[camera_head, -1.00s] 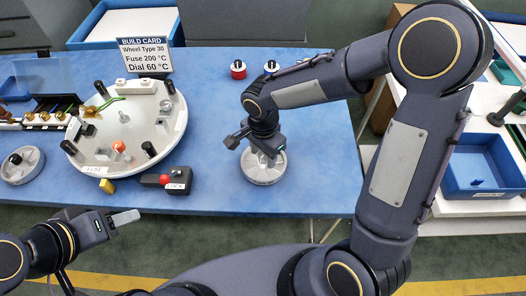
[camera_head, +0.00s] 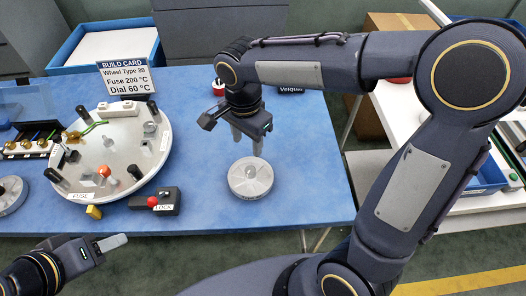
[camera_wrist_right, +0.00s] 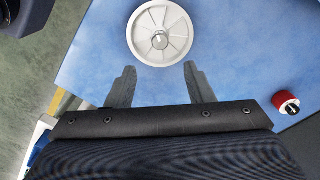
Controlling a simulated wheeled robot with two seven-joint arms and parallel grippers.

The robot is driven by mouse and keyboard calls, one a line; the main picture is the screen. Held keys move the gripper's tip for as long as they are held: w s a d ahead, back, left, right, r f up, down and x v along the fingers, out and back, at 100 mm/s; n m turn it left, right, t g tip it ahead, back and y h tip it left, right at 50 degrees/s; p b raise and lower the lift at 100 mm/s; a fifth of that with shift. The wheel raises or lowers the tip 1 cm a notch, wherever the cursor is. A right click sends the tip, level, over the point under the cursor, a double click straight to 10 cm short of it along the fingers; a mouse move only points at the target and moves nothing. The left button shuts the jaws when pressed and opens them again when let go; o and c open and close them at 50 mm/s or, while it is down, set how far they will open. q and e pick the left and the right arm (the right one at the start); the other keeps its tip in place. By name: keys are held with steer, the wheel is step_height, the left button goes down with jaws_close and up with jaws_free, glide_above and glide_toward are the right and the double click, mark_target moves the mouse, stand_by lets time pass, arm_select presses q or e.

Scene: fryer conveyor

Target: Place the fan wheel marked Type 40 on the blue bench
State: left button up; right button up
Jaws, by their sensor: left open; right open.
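A light grey spoked fan wheel (camera_head: 250,178) lies flat on the blue bench (camera_head: 310,190), right of the round white plate; no type marking is readable on it. It also shows in the right wrist view (camera_wrist_right: 160,32), beyond the fingertips. My right gripper (camera_head: 248,148) is open and empty, above and behind this wheel and apart from it. Its two fingers (camera_wrist_right: 158,78) stand apart in the right wrist view. Another grey wheel (camera_head: 10,196) with a black knob lies at the bench's left edge. My left gripper (camera_head: 112,243) is open and empty in front of the bench.
A round white plate (camera_head: 85,180) with pegs and parts stands on the bench, with a build card (camera_head: 128,78) behind it. A lock box (camera_head: 160,201) sits in front. A red-sided piece (camera_wrist_right: 286,102) lies on the bench. The bench right of the wheel is clear.

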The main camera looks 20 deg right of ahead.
steer(key=s+d+r+n+t+y, duration=0.1)
steer(key=s+d+n, duration=0.3)
steer(key=s, duration=0.4)
steer(key=s+d+n+t+y, duration=0.2)
steer(key=s+d+n+t, duration=0.2)
steer(key=s, duration=0.4)
steer(key=d+n, duration=0.1)
steer(key=n, duration=0.1)
steer(key=shift+d+r+n+t+y, duration=0.25)
steer(key=shift+r+n+t+y, duration=0.05)
steer(key=shift+r+y, duration=0.1)
